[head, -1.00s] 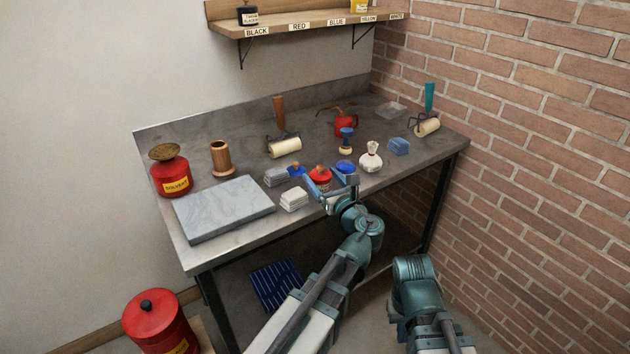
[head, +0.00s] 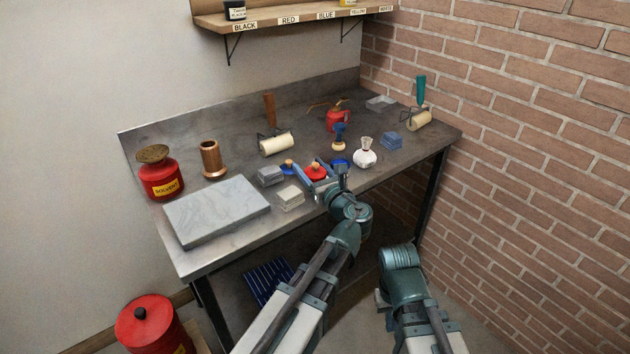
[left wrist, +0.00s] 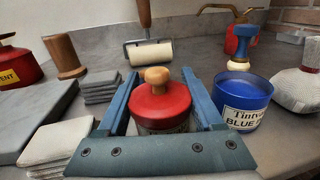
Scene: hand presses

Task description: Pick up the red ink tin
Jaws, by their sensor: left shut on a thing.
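The red ink tin (head: 315,171) has a red lid with a round wooden knob. It stands near the front edge of the bench. My left gripper (head: 324,174) is shut on it, one blue finger along each side. In the left wrist view the red tin (left wrist: 161,106) is between the fingers of my left gripper (left wrist: 163,98), its lower part hidden by the gripper's crossbar. I cannot tell whether the tin is off the bench. My right arm shows at lower right, but its gripper is not in view.
A blue ink tin (left wrist: 243,98) stands close right of the right finger. Grey blocks (head: 270,175) and a pale stack (head: 290,198) lie left of the gripper. A stone slab (head: 216,211) and solvent can (head: 160,178) are further left.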

